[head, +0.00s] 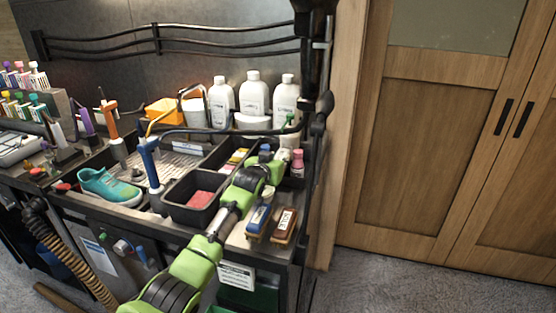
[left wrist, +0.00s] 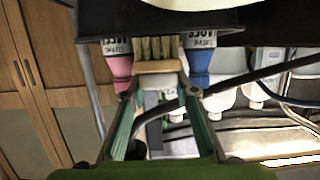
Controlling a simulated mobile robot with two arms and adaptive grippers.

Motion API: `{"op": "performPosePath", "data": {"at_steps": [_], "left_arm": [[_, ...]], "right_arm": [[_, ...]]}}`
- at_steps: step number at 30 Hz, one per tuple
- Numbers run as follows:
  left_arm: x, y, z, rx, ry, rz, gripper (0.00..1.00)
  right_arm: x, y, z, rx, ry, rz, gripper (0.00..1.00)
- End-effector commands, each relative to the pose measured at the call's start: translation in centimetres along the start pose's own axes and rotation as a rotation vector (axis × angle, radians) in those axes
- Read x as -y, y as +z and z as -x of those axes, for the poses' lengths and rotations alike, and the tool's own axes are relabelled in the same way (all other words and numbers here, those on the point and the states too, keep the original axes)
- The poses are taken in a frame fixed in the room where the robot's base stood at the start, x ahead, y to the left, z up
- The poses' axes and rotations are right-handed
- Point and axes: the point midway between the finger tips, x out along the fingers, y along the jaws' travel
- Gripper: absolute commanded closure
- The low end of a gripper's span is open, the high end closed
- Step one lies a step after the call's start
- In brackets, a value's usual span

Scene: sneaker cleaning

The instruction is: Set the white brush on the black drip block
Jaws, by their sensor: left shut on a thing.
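My left gripper (head: 284,145) reaches over the right part of the bench in the head view and is small and partly hidden by its own arm. In the left wrist view its two fingers (left wrist: 158,94) are closed on the brush. The brush shows a pale wooden head (left wrist: 158,67) with beige bristles (left wrist: 155,47) beyond the fingertips. I cannot make out the black drip block for certain among the dark trays. My right gripper is not in view.
A pink bottle (left wrist: 117,62) and a blue bottle (left wrist: 198,62) flank the brush head. White bottles (head: 253,95) stand behind. A black bin with a red sponge (head: 200,199), a teal sneaker (head: 109,187) and two brushes (head: 284,225) lie nearer the front.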

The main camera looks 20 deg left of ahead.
Motion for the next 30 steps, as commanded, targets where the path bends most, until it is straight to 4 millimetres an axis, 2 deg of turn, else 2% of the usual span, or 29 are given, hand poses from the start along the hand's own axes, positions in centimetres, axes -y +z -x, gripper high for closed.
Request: {"op": "performPosePath", "data": {"at_steps": [1, 9, 10, 12, 23, 30], "left_arm": [[-0.1, 1.9, -0.2, 0.028, 0.000, 0.001, 0.96], [-0.1, 2.0, -0.2, 0.030, 0.000, 0.001, 0.96], [-0.1, 2.0, -0.2, 0.030, 0.000, 0.001, 0.68], [-0.2, 2.0, -0.2, 0.030, 0.001, 0.001, 0.53], [-0.2, 2.1, -0.1, 0.032, 0.001, 0.001, 0.53], [-0.2, 1.9, 1.3, 0.028, 0.001, 0.001, 0.53]], "right_arm": [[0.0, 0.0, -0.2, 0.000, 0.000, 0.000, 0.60], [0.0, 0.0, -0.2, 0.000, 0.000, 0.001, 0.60], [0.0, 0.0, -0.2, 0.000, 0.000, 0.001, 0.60], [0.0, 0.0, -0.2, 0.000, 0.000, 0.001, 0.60], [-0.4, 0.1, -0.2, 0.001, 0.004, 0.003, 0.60], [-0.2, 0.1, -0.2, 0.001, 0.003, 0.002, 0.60]]}}
